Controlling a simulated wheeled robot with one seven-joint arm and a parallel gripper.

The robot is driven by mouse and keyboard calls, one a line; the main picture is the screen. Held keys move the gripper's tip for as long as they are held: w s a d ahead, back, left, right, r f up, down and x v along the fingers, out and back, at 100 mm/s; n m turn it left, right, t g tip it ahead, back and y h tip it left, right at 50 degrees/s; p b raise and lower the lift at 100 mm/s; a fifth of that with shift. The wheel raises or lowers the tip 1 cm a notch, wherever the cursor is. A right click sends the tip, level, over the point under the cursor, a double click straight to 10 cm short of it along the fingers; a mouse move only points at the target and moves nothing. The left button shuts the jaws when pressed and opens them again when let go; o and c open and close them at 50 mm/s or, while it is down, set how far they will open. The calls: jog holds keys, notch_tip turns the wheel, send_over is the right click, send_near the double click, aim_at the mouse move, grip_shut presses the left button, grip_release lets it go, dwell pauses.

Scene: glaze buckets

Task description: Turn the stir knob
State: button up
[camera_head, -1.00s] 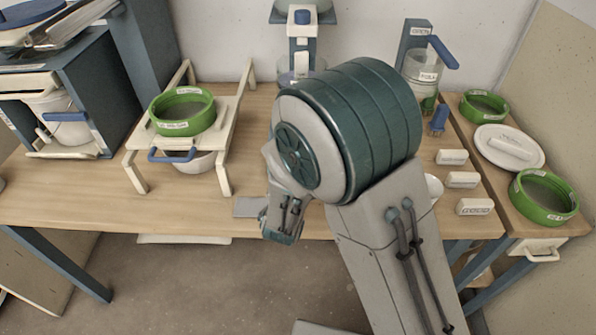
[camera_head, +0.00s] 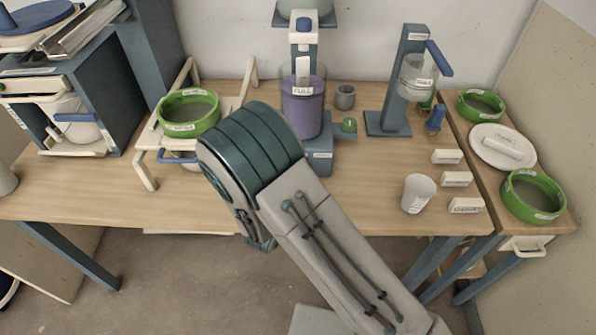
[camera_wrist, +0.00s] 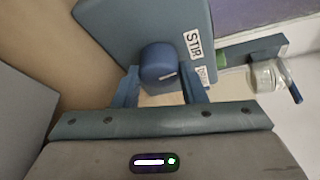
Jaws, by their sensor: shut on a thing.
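The stir knob (camera_wrist: 158,62) is a dark blue round knob on a blue-grey block with a STIR label (camera_wrist: 193,43), in the wrist view. My gripper (camera_wrist: 159,80) has one finger on each side of the knob and is shut on it. In the head view the stirring stand (camera_head: 318,158) holds a clear vessel of purple liquid (camera_head: 302,112) marked FULL. My arm covers the left of its base there, and the knob and my fingertips are hidden.
A green-rimmed sieve (camera_head: 188,112) sits on a cream rack left of my arm. A white cup (camera_head: 418,193), several white labelled blocks (camera_head: 456,179) and a blue stand with a clear vessel (camera_head: 388,122) are to the right. The front middle of the table is partly covered by my arm.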

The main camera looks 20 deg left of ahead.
jog(key=shift+a+n, duration=0.1)
jog(key=shift+n, duration=0.4)
jog(key=shift+t, duration=0.3)
jog(key=o, duration=1)
jog(key=s, duration=0.4)
jog(key=s+a, duration=0.1)
jog(key=s, duration=0.4)
jog(key=s+a+r, duration=0.1)
jog(key=s, duration=0.3)
jog(key=shift+s+r+b, duration=0.1)
jog(key=shift+s+b, duration=0.25)
